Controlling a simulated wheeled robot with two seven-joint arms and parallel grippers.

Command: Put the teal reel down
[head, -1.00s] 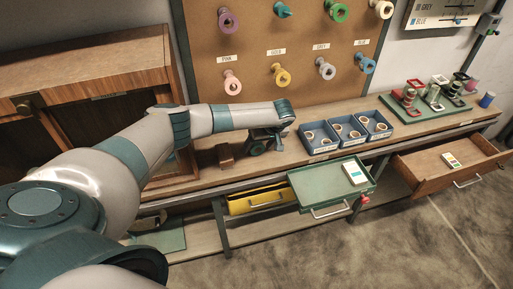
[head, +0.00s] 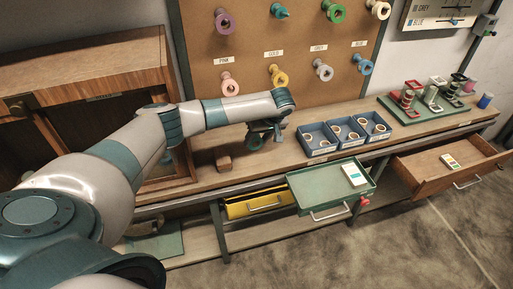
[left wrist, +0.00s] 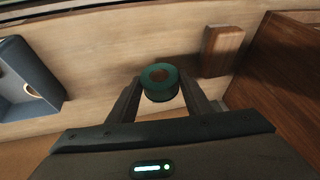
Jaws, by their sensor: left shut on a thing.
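The teal reel (left wrist: 160,82) sits between the two fingers of my left gripper (left wrist: 162,88) in the left wrist view. Its round end with a brown centre faces the camera. The gripper is shut on it. In the head view my left gripper (head: 264,136) is over the wooden bench (head: 285,152), left of the blue bins, with the reel largely hidden among the dark gripper parts. I cannot tell how far the reel is above the bench. My right gripper is not in view.
A small wooden block (head: 223,162) stands left of the gripper, beside a wooden cabinet (head: 90,85). Blue bins (head: 318,139) holding rings are to the right. A pegboard (head: 245,30) with coloured reels rises behind. Below, a green drawer (head: 325,190) and a yellow drawer (head: 255,203) stand open.

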